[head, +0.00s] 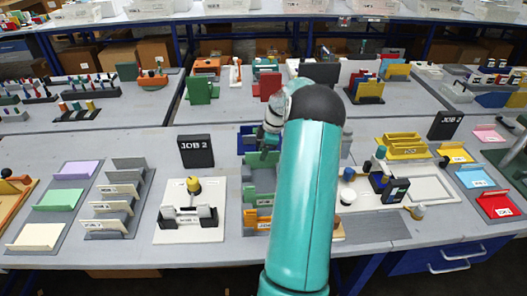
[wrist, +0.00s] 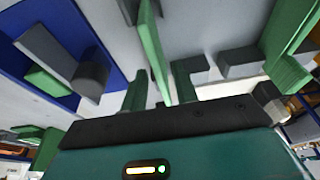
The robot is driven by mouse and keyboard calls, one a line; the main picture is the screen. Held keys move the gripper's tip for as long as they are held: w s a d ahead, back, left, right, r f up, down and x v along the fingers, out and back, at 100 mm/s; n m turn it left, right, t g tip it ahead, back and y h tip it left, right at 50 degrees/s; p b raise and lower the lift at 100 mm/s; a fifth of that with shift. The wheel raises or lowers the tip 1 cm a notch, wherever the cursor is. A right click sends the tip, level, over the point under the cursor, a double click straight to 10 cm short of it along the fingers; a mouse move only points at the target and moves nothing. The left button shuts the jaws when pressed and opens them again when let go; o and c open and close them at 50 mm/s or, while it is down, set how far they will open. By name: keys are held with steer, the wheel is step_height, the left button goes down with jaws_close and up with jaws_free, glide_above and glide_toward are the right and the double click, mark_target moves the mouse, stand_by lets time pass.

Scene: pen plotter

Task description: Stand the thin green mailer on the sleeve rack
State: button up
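A thin green panel (wrist: 152,45), which looks like the mailer, stands edge-on in the middle of the wrist view. Its lower end comes down between the finger-like parts of my gripper (wrist: 163,88), near the dark palm bar. I cannot tell whether the fingers touch it. In the head view my gripper (head: 266,138) is mostly hidden behind my teal arm, over the middle of the bench by a green stand (head: 262,178). A grey rack (head: 122,192) with several upright dividers, possibly the sleeve rack, stands left of centre.
A grey mat with lilac, green (head: 60,199) and cream panels lies at the left. A black JOB 2 sign (head: 195,151) and a white fixture (head: 188,228) stand left of my arm. A blue tray (wrist: 108,42) and a green wall (wrist: 287,40) flank my gripper.

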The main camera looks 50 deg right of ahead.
steer(key=v, duration=1.2)
steer(key=w+a+r+m+h, duration=0.1)
steer(key=a+r, duration=0.3)
steer(key=a, duration=0.6)
steer(key=w+a+r+m+h, duration=0.15)
steer(key=a+r, duration=0.35)
steer(key=a, duration=0.5)
steer(key=w+a+r+m, duration=0.1)
steer(key=a+r, duration=0.3)
steer(key=a, duration=0.7)
steer(key=s+a+m+t, duration=0.1)
steer(key=s+a+m, duration=0.1)
steer(key=s+a, duration=0.5)
steer(key=s+a+f+m+t, duration=0.1)
steer(key=s+a+m+t, duration=0.1)
steer(key=s+a, duration=0.6)
steer(key=a, duration=0.4)
steer(key=shift+a+f+m, duration=0.2)
steer(key=shift+a+m, duration=0.15)
steer(key=shift+a, duration=0.05)
steer(key=shift+d+y, duration=0.15)
steer(key=shift+y, duration=0.1)
